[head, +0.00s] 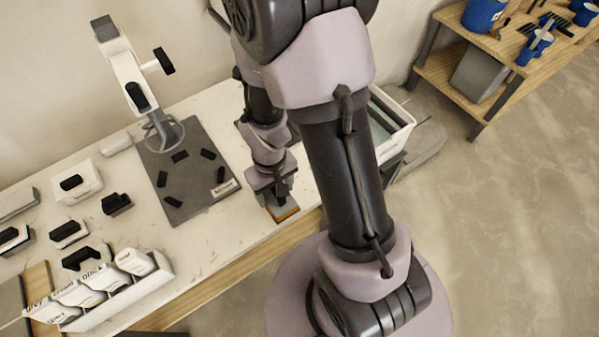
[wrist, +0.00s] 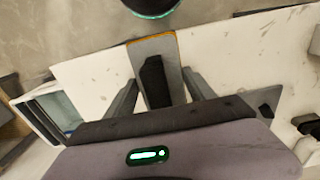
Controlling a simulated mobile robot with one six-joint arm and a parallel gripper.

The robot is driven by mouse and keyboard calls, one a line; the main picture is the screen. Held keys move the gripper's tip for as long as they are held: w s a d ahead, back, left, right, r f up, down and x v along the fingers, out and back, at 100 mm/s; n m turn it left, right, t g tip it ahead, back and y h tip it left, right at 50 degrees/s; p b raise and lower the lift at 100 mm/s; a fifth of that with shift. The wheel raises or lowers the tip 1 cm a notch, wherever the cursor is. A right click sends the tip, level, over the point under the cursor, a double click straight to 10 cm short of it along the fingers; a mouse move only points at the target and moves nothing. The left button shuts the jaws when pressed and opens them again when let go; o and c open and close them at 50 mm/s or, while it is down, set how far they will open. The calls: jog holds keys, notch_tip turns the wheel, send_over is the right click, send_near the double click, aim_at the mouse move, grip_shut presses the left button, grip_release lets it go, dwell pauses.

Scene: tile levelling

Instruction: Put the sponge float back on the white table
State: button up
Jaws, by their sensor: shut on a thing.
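The sponge float (head: 287,214) has a grey plate, an orange sponge edge and a black handle, which shows in the wrist view (wrist: 155,82). My gripper (head: 272,188) is shut on the handle, with one finger on each side of it in the wrist view (wrist: 158,95). The float is at the front edge of the white table (head: 205,238), right of the dark mat. I cannot tell whether its sponge touches the table top. My arm hides part of the table's right side.
A dark mat (head: 185,205) with several black pieces and a white stand device (head: 128,70) lies left of the float. A water bin (head: 392,120) stands right. A wooden shelf (head: 530,60) holds blue buckets.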

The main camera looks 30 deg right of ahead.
jog(key=w+d, duration=0.1)
jog(key=d, duration=0.2)
jog(key=w+d, duration=0.1)
jog(key=d, duration=0.2)
jog(key=w+d+f+b, duration=0.1)
jog(key=d, duration=0.2)
jog(key=shift+d+f+b, duration=0.1)
jog(key=shift+f+b, duration=0.2)
jog(key=shift+f, duration=0.1)
jog(key=shift+f+b, duration=0.9)
jog(key=shift+f, duration=0.65)
jog(key=o, duration=1.8)
jog(key=shift+r, duration=0.1)
jog(key=shift+r, duration=0.1)
